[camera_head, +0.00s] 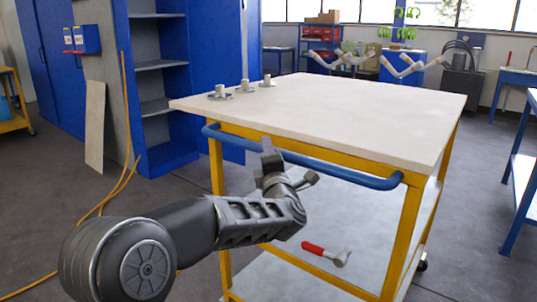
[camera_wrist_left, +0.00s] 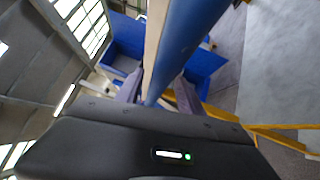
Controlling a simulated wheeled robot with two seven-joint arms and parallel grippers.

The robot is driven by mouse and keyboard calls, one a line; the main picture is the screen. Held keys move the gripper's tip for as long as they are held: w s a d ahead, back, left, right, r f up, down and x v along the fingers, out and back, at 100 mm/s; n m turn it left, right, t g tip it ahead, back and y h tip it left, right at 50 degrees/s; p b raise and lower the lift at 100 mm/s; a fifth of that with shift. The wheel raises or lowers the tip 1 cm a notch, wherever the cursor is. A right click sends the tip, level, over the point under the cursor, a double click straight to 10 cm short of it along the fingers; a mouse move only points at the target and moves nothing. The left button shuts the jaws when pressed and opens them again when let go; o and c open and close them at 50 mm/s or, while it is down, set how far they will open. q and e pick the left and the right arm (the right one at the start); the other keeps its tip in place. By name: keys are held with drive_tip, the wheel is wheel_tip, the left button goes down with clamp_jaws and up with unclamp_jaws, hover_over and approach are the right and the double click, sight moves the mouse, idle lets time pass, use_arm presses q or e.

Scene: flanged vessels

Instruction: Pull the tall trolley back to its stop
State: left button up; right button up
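The tall trolley (camera_head: 340,118) has a pale top, a yellow frame and a blue handle bar (camera_head: 340,173) along its near side. My left gripper (camera_head: 286,164) is at the handle, left of its middle. In the left wrist view the blue bar (camera_wrist_left: 184,45) runs between the two spread fingers (camera_wrist_left: 158,92) of this gripper. The fingers look apart from the bar, one on each side; contact is not clear. My right gripper is in neither view.
Several small grey flanged pieces (camera_head: 243,87) stand at the top's far left corner. A red-handled tool (camera_head: 326,253) lies on the lower shelf (camera_head: 275,275). Blue shelving (camera_head: 160,80) and an orange cable (camera_head: 128,120) are at left. A blue bench (camera_head: 523,170) stands at right.

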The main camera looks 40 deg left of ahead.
use_arm(q)
drive_tip(key=shift+d, duration=0.1)
drive_tip(key=v, duration=0.7)
drive_tip(key=shift+s+d, duration=0.2)
drive_tip(key=shift+s, duration=0.1)
idle(0.4)
